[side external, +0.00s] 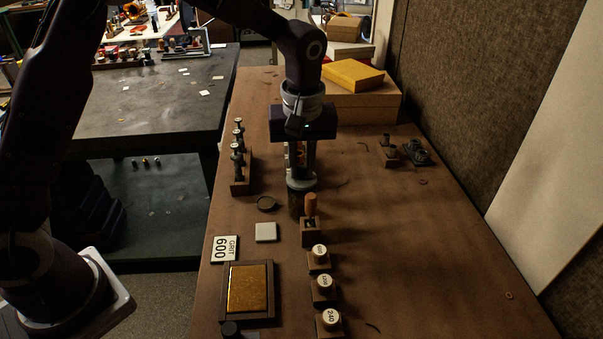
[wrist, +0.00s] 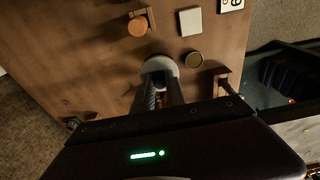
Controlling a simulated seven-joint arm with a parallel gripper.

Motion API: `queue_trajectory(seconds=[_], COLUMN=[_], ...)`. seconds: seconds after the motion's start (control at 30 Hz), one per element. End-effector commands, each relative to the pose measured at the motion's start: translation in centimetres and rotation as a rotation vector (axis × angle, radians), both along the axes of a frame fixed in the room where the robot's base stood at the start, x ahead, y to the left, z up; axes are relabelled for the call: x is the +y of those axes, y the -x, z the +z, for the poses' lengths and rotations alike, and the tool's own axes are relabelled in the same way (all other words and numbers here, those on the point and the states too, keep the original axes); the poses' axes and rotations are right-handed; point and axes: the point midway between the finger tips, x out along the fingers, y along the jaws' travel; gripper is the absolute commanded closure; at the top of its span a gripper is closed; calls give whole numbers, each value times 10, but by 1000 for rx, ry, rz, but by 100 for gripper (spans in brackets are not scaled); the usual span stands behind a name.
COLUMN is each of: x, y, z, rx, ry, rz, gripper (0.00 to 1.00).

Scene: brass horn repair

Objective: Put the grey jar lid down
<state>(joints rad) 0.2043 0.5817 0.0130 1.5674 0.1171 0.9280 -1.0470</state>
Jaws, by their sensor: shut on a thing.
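The grey jar lid (side external: 301,181) is a round, pale grey disc held between the fingers of my gripper (side external: 301,168). In the wrist view the lid (wrist: 160,66) shows beyond the fingertips of my gripper (wrist: 161,88), which are closed on its upper part. In the wrist view the lid and fingers hide what is underneath.
A small dark round dish (side external: 266,203) and a pale square block (side external: 265,232) lie to the left. A wooden-handled tool in a stand (side external: 310,205) is close in front. A rack of plugs (side external: 240,172) stands at left. The bench at right is mostly clear.

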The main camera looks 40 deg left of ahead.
Motion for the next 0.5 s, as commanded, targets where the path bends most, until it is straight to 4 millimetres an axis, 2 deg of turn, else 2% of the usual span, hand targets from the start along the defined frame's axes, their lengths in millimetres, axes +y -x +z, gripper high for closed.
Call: queue_trajectory(seconds=[0.2, 0.3, 0.4, 0.5], x=[-1, 0, 12, 37], y=[-1, 0, 6, 24], z=[57, 75, 77, 60], rx=[-6, -3, 2, 7], ry=[2, 0, -2, -4], rz=[-1, -1, 3, 6], gripper=[100, 100, 100, 100])
